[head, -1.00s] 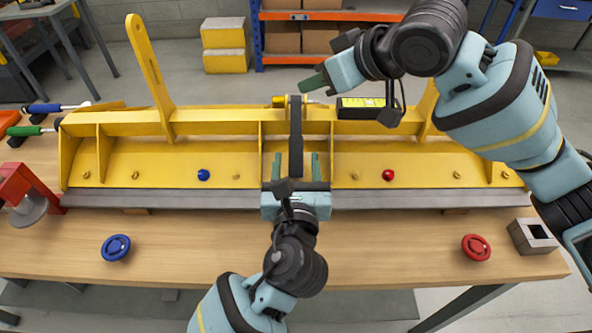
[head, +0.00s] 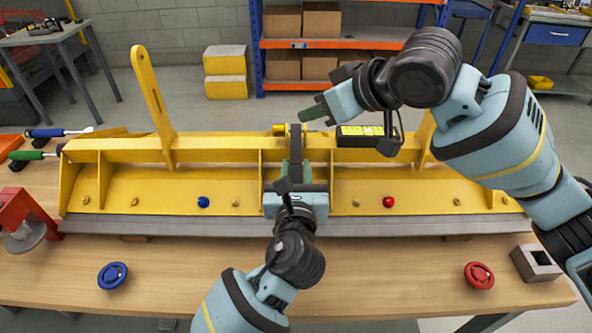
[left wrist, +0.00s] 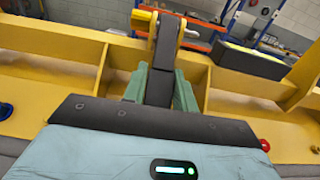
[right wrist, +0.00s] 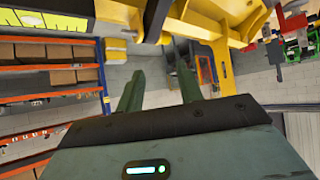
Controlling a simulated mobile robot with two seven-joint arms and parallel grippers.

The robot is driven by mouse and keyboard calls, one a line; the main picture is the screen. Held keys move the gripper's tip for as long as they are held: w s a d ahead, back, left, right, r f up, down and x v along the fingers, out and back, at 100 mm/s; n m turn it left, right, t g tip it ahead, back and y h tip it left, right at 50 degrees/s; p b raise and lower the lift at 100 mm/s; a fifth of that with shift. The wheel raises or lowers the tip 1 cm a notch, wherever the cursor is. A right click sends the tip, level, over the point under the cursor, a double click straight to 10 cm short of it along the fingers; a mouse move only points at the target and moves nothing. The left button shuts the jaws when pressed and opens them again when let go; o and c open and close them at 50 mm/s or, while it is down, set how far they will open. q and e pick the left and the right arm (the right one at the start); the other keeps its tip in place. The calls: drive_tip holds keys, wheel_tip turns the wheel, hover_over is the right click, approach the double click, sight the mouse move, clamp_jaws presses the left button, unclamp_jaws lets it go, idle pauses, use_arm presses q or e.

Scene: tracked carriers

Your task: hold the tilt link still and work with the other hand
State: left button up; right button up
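The tilt link (head: 295,138) is a dark upright bar at the middle of the yellow carrier (head: 215,148), by a yellow pin (head: 279,130). It also shows in the left wrist view (left wrist: 164,50). My left gripper (head: 295,162) has its green fingers against both sides of the link and is shut on it. My right gripper (head: 314,108) is above the carrier's back beam, right of the link's top. In the right wrist view its fingers (right wrist: 158,85) stand apart with nothing between them. The link's lower end is hidden by my left gripper.
A level (head: 361,136) lies on the back beam right of the link. Blue (head: 113,275) and red (head: 479,275) round knobs and a grey square block (head: 536,262) are on the bench. Screwdrivers (head: 60,132) lie at left. The bench front is mostly clear.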

use_arm(q)
clamp_jaws()
use_arm(e)
drive_tip(key=shift+c, duration=0.4)
drive_tip(key=w+d+m+g+y, duration=0.1)
drive_tip(key=d+m, duration=0.3)
drive_tip(key=m, duration=0.8)
drive_tip(key=w+d+m+g, duration=0.1)
drive_tip(key=d+m, duration=0.4)
drive_tip(key=m, duration=0.7)
drive_tip(key=shift+d+f+m+g+y, duration=0.2)
drive_tip(key=shift+m+g+y, duration=0.2)
drive_tip(key=shift+g, duration=0.3)
drive_tip(key=shift+w, duration=0.15)
drive_tip(key=x, duration=1.2)
drive_tip(key=shift+r, duration=0.1)
